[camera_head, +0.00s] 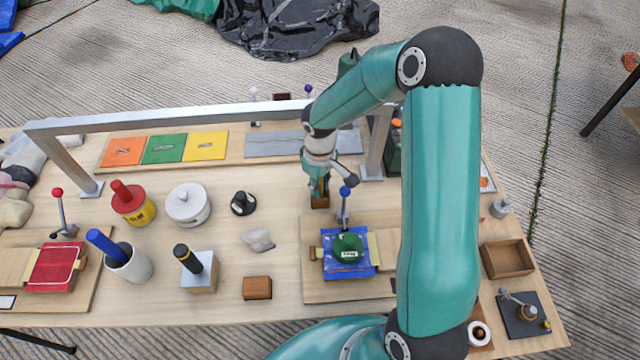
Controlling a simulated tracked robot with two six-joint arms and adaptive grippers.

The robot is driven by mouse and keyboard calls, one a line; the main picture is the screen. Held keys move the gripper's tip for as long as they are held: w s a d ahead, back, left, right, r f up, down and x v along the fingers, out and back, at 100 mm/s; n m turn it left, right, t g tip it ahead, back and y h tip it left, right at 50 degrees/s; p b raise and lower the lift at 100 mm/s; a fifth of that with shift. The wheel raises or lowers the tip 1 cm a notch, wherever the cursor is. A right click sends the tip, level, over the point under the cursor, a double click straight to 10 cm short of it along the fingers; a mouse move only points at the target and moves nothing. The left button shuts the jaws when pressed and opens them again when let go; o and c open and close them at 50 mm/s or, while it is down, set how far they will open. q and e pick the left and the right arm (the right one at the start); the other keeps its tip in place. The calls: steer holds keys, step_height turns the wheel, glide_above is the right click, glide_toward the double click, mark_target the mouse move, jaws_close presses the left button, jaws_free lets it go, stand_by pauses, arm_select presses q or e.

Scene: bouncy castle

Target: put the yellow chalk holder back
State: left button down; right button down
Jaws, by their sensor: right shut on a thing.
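My right gripper (319,183) is beyond the blue-knobbed lever, low over the table, and looks closed. A small brown block-like thing (320,202) shows right at its fingertips. The gripper hides most of what it holds, and I cannot tell whether the brown thing is held or stands below. I cannot make out the yellow chalk holder for certain. My left gripper is not in view.
A blue-knobbed lever (345,193) stands close to my right gripper, behind a green piece (348,246) on a blue plate (331,263). A metal frame (200,117) spans the table's back. A white pot (188,206) and red-yellow container (134,204) stand left.

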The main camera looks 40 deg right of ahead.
steer(key=shift+s+a+f+b, duration=0.1)
steer(key=shift+s+f+b, duration=0.1)
steer(key=shift+f+b, duration=0.2)
steer(key=c, duration=1.2)
jaws_free()
steer(key=shift+f, duration=0.1)
steer(key=shift+o, duration=0.7)
steer(key=shift+f, duration=0.1)
steer(key=shift+w+r, duration=0.1)
steer(key=shift+r, duration=0.1)
steer(key=shift+r+p, duration=0.7)
steer(key=shift+p, duration=0.3)
steer(key=r+b, duration=0.1)
steer(key=r, duration=0.2)
steer(key=shift+w+r, duration=0.15)
steer(key=shift+w, duration=0.05)
step_height(320, 180, up, 13)
